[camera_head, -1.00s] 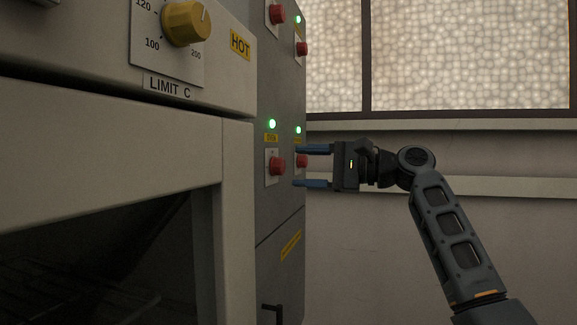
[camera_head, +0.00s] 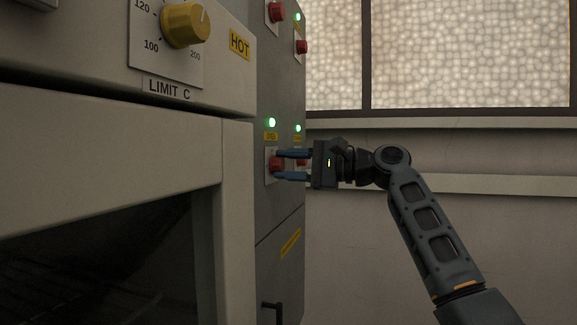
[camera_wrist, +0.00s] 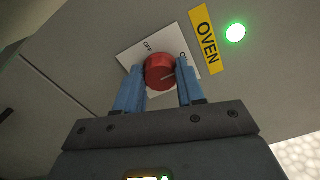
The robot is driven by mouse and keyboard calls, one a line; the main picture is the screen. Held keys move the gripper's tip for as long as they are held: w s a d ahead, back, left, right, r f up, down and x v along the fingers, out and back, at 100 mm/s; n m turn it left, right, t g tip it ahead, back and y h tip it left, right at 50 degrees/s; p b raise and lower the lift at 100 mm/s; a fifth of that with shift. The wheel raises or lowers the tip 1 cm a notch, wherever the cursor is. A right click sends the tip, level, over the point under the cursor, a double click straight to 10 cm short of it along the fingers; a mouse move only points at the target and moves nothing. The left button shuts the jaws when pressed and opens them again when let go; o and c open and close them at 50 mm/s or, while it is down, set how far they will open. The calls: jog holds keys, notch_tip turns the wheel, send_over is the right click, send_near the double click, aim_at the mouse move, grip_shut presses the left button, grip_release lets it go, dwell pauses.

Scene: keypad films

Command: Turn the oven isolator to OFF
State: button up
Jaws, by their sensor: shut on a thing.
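The oven isolator is a red knob (camera_wrist: 160,72) on a white plate (camera_wrist: 127,56), with an OFF mark at the plate's left and an ON mark, partly hidden, at its right in the wrist view. In the head view the knob (camera_head: 277,164) is on the grey panel. My gripper (camera_head: 277,164) has its two blue fingers on either side of the knob, shut on it.
Other red knobs (camera_head: 302,47) with green lamps are on the same grey cabinet (camera_head: 281,220); one lies just right of the isolator, behind my fingers. The pale oven (camera_head: 235,190) with a yellow LIMIT C dial (camera_head: 186,24) stands at left. Space at right is free.

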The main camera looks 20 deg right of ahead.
jog(key=c, duration=0.4)
jog(key=shift+f, duration=0.1)
jog(key=shift+n, duration=0.3)
jog(key=n+b, duration=0.1)
jog(key=n, duration=0.1)
jog(key=shift+f+n, duration=0.15)
jog(key=shift+n, duration=0.25)
jog(key=n+b, duration=0.1)
jog(key=n, duration=0.3)
jog(key=shift+f+n+b, duration=0.2)
jog(key=shift+n+b, duration=0.1)
jog(key=shift+b, duration=0.05)
jog(key=n+b, duration=0.2)
jog(key=n, duration=0.3)
jog(key=shift+f+b, duration=0.1)
jog(key=shift+b, duration=0.25)
jog(key=n+b, duration=0.2)
jog(key=n, duration=0.2)
jog(key=shift+w+d+n, duration=0.1)
jog(key=shift+w+n, duration=0.05)
jog(key=shift+n, duration=0.45)
